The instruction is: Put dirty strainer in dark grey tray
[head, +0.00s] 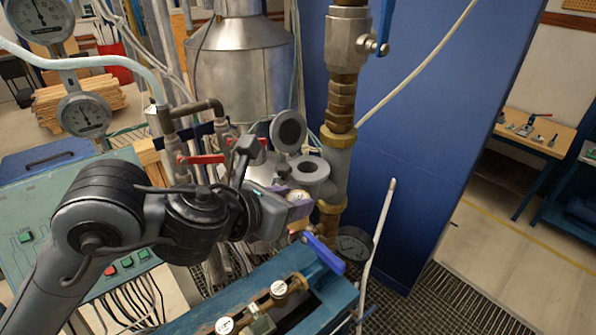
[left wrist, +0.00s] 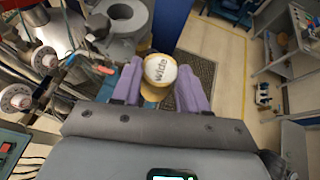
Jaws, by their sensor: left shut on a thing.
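My left gripper (head: 300,207) is beside the grey pipe housing (head: 311,170), whose round lid (head: 289,132) stands open. In the left wrist view its purple fingers (left wrist: 158,92) are shut on a round piece (left wrist: 160,70) with a white face, a brass-coloured rim and lettering like "wide". The piece's white face also shows at the fingers in the head view (head: 299,195). Its lower part is hidden, so I cannot tell for sure that it is the dirty strainer. I cannot make out a dark grey tray. My right gripper is not in view.
A blue bench (head: 325,288) with brass fittings and white-labelled round pieces (head: 279,288) lies below the gripper. A blue lever (head: 324,253) and a pale hose (head: 377,245) stand close by. A green control panel (head: 70,205) is at left. Open floor is at right.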

